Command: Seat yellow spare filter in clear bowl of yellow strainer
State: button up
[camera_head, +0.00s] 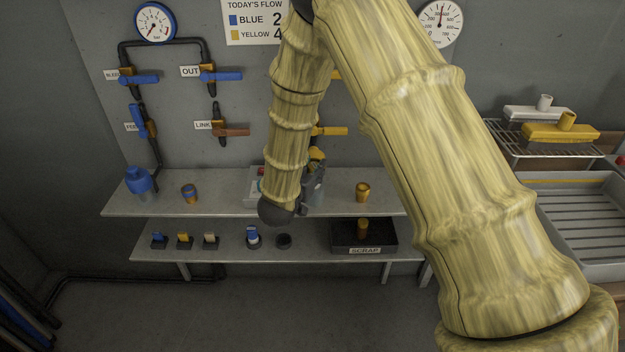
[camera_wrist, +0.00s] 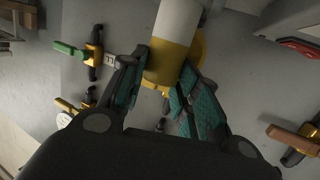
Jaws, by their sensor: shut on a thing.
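My gripper (camera_wrist: 160,82) is shut on a cylinder, white with a yellow end band, which looks like the yellow spare filter (camera_wrist: 172,50). One finger pad lies on each side of its yellow end. A rounded yellow part (camera_wrist: 200,46) shows just behind the filter; it may belong to the yellow strainer. In the head view my arm covers most of the gripper (camera_head: 313,186), which is above the upper shelf. A small yellow part (camera_head: 317,154) shows just above it, probably the strainer. I cannot make out the clear bowl, or whether the filter touches it.
The upper shelf (camera_head: 225,202) holds a blue strainer (camera_head: 138,181), a blue-and-orange cup (camera_head: 189,193) and a yellow cup (camera_head: 363,192). Below are small blocks and a scrap tray (camera_head: 385,240). Valve handles, including a blue one (camera_head: 222,77), stick out from the wall panel.

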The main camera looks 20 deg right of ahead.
jog(key=shift+f, duration=2.1)
jog(key=o, duration=0.9)
jog(key=shift+f, duration=0.1)
jog(key=b+v, duration=0.1)
jog(key=v, duration=1.1)
